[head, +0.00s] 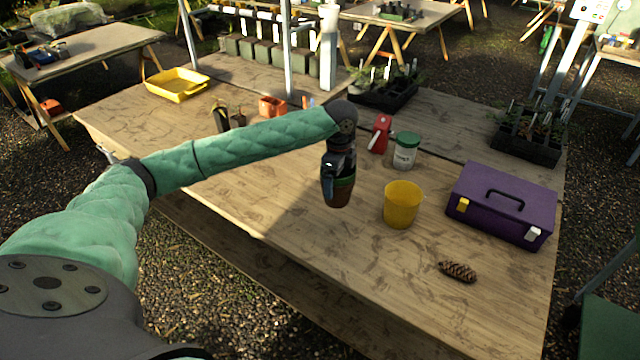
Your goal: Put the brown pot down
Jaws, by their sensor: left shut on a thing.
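The brown pot (337,194) is in my left gripper (340,172), left of the yellow pot. The gripper points down and is shut on the pot, which is upright with a green band near its top. The pot is over the front part of the wooden table (330,250). I cannot tell for sure whether its base touches the wood. The gripper hides part of the pot's rim. My right gripper is not in view.
A yellow pot (402,207), a white tub with a green lid (405,152), a red object (379,134) and a purple toolbox (502,206) stand to the right. A pine cone (458,271) lies near the front. The wood left of the held pot is clear.

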